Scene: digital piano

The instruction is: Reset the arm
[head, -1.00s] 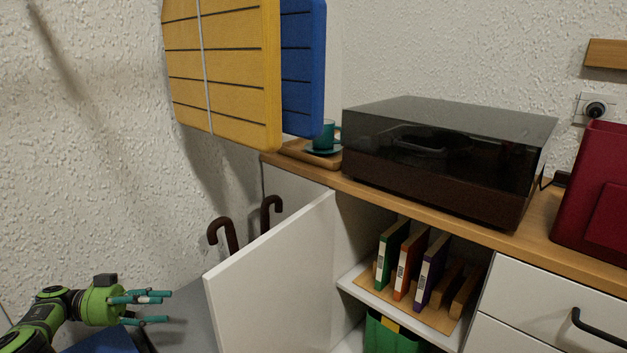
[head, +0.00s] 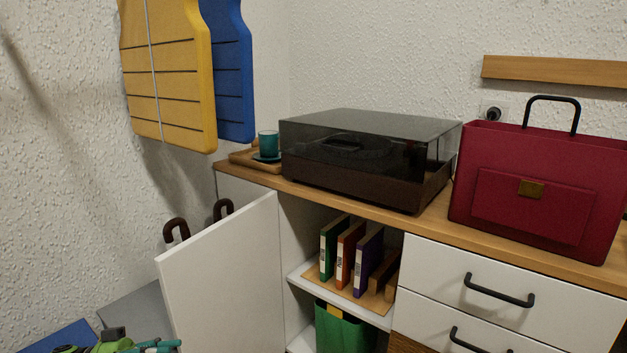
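My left gripper (head: 158,346) shows at the bottom left edge of the head view, green with teal fingers. Most of it is cut off by the frame, so its opening is hard to judge. Nothing visible is held in it. It is in front of the open white cabinet door (head: 225,285), low and to its left. My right gripper is not in view.
The open cabinet holds several upright books (head: 343,258) and a green bin (head: 342,325). On the wooden top stand a teal cup (head: 268,144), a dark-lidded turntable (head: 365,160) and a red briefcase (head: 535,185). Yellow (head: 168,75) and blue (head: 233,70) boards hang at upper left.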

